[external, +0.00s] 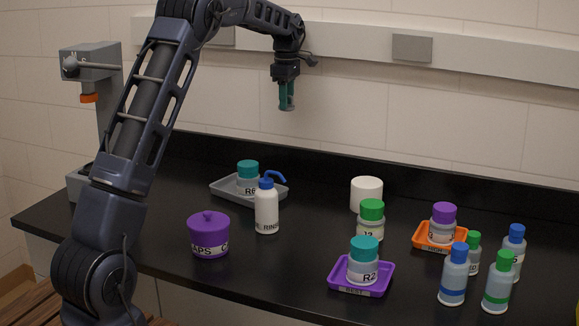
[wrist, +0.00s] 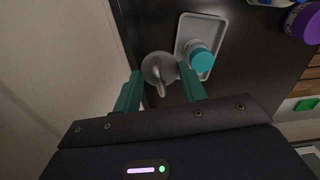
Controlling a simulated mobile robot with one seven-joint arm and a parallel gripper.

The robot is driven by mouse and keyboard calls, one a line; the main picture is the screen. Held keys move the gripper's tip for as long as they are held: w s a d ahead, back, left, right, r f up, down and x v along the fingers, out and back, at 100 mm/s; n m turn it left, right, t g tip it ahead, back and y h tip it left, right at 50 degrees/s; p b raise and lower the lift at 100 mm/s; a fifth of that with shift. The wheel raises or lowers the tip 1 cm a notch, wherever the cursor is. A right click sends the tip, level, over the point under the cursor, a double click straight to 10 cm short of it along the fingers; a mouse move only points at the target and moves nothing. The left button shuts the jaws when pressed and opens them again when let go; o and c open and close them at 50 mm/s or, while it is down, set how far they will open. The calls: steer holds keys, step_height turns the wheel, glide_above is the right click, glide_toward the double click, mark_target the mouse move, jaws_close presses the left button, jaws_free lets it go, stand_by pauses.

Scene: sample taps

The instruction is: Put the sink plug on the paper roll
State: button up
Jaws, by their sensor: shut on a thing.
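My gripper (external: 287,100) is raised high above the back of the bench, fingers pointing down. In the wrist view its teal fingers (wrist: 160,88) are shut on the sink plug (wrist: 158,67), a grey round disc with a raised handle. The plug is hard to make out between the fingers in the external view. The paper roll (external: 366,187) is a plain white upright cylinder on the bench, to the right of and well below my gripper. Its lower part is hidden behind a green-capped jar (external: 371,219). The roll's top looks bare.
A grey tray (external: 222,190) holds a teal-capped jar (external: 248,172). A white rinse bottle (external: 267,210) and a purple pot (external: 208,236) stand in front. A purple tray (external: 340,289), an orange tray (external: 421,243) and several bottles crowd the right. The wall rises close behind.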

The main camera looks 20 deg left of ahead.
step_height(320, 180, up, 4)
steer(key=m, duration=0.1)
glide_above(368, 182)
steer(key=shift+w+a+f, duration=0.1)
steer(key=shift+a+f, duration=0.05)
steer(key=shift+f, duration=0.15)
step_height(368, 182, down, 20)
steer(key=shift+r, duration=0.25)
steer(key=shift+f, duration=0.15)
steer(key=o, duration=1)
steer(key=shift+c, duration=0.2)
